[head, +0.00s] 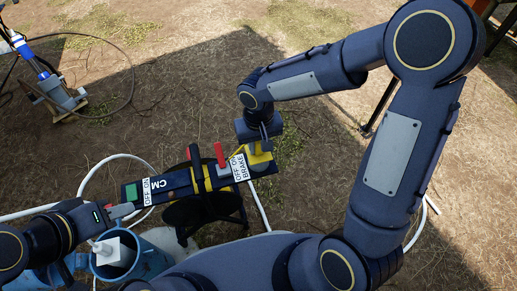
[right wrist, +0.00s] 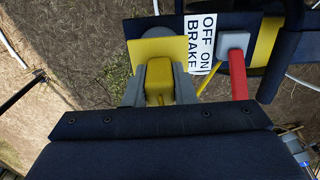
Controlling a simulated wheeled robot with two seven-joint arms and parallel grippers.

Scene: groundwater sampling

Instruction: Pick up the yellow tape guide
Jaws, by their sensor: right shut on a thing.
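The yellow tape guide (right wrist: 158,80) is a yellow block in front of a flat yellow plate. In the right wrist view my right gripper (right wrist: 160,92) has its grey fingers on both sides of the block, shut on it. In the head view the guide (head: 260,158) is at the right end of the dark reel panel, with my right gripper (head: 259,143) directly above it. I cannot tell whether the guide touches the panel. My left gripper (head: 118,211) is at the panel's left end; whether its fingers are open or shut is unclear.
The panel (head: 174,186) carries OFF/ON labels, BRAKE and CM markings, yellow straps and red levers (head: 220,156). A reel on a black stand is below it. A blue bucket (head: 117,262) with a white piece is at lower left. White hose lies around; bare ground is behind.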

